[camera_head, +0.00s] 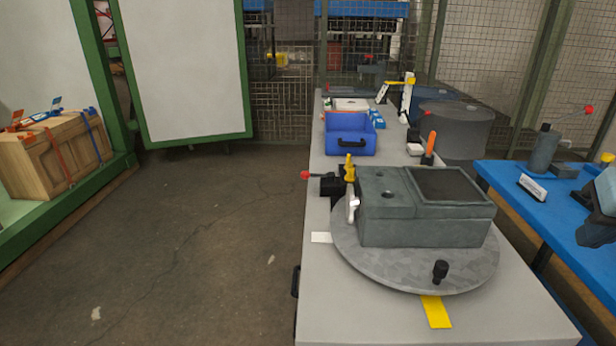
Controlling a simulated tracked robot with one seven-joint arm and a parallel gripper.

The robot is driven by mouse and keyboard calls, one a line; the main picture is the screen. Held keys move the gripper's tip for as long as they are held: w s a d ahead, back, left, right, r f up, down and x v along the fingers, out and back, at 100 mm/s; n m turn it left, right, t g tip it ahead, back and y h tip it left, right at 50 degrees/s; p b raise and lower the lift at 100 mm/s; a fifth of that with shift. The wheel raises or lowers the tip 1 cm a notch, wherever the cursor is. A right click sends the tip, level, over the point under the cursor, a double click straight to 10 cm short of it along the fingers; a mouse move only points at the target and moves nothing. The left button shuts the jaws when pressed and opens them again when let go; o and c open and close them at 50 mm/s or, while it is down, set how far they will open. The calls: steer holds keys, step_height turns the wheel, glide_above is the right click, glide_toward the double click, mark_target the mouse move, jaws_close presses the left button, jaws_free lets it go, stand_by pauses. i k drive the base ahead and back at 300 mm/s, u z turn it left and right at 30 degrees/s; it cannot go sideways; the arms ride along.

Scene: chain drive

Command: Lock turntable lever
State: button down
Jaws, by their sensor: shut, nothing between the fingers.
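A round grey turntable (400,275) lies on the light grey workbench and bears a dark grey block-shaped housing (385,228). A lever with a red knob (305,175) sticks out to the left from a black block (328,187) at the turntable's far left edge. I cannot tell from this view whether the lever is locked. A black knob (440,270) stands on the turntable's near rim. A yellow and white upright part (350,185) stands beside the housing's left end. My gripper is not in view.
The workbench (400,325) has a yellow strip (436,311) in front of the turntable. A blue bin (350,138) stands farther back. A blue table (520,190) with tools is on the right. A wooden crate (60,155) is at the left. The floor (190,250) between is clear.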

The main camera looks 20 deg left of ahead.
mark_target(330, 177)
steer(key=z, duration=1.1)
steer(key=i, duration=0.1)
steer(key=u, duration=2.95)
steer(key=k, duration=1.2)
steer(key=z, duration=0.45)
steer(key=i, duration=1.1)
steer(key=z, duration=0.05)
